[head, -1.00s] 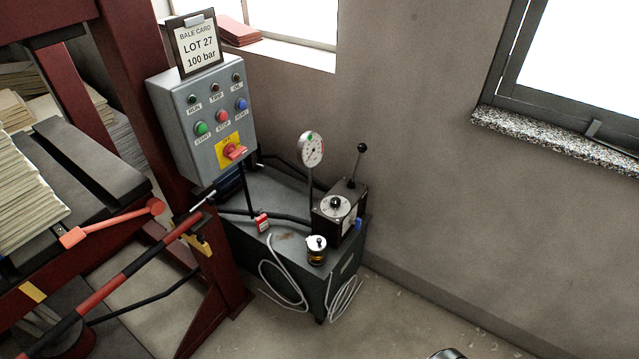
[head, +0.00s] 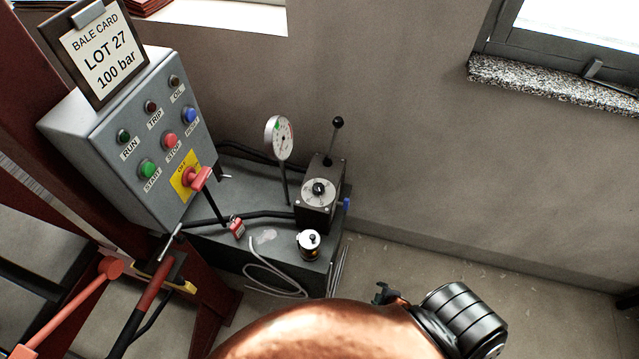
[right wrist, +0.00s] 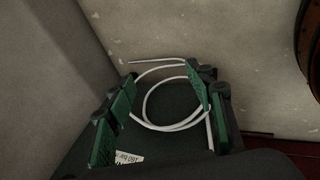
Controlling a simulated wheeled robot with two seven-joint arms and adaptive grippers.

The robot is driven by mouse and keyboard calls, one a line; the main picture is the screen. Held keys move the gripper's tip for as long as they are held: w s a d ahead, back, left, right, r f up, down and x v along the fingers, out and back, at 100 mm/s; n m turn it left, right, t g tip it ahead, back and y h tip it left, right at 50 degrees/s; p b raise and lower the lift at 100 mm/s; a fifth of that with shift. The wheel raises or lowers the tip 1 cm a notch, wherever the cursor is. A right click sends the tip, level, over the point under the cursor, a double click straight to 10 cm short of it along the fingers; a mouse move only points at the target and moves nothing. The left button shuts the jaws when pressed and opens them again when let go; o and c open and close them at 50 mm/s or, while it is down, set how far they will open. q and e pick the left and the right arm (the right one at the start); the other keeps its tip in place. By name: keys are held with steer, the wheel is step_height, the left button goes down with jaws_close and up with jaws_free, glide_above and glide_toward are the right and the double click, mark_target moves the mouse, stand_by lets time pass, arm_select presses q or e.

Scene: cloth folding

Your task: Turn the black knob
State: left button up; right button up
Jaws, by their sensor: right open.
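A black knob (head: 319,187) sits on a round pale dial plate on the dark valve block (head: 312,216). My right gripper (head: 385,293) shows only as a small dark part behind my copper-coloured arm, below and right of the block, apart from both knobs. In the right wrist view my right gripper (right wrist: 160,118) has its green-padded fingers wide apart with nothing held. A pale looped cable (right wrist: 175,124) shows between and beyond them. Neither knob can be made out there. My left gripper is out of view.
A pressure gauge (head: 279,137) stands left of the block, and a ball-topped lever (head: 335,138) rises behind it. A control box (head: 140,135) with a red switch (head: 197,178) is at left. The wall (head: 420,150) right of the block is bare.

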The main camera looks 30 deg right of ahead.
steer(key=w+d+r+n+t+h, duration=0.1)
steer(key=w+d+r+n+t, duration=0.15)
steer(key=w+r, duration=0.45)
steer(key=w+d+r+n+t, duration=0.1)
steer(key=w+d+r+n, duration=0.15)
steer(key=w+r, duration=0.5)
steer(key=n+t+y+p, duration=0.1)
steer(key=n+t+y, duration=0.5)
steer(key=n, duration=2)
glide_toward(319, 188)
steer(key=w+g, duration=0.1)
steer(key=w, duration=0.2)
steer(key=shift+w+n+y, duration=0.15)
steer(key=shift+n+y, duration=0.15)
steer(key=shift+y, duration=0.2)
steer(key=shift+g, duration=0.25)
steer(key=x, duration=0.7)
steer(key=shift+w+f, duration=0.2)
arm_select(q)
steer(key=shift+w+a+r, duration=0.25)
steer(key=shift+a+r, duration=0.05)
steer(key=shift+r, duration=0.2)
arm_select(e)
steer(key=shift+c, duration=0.3)
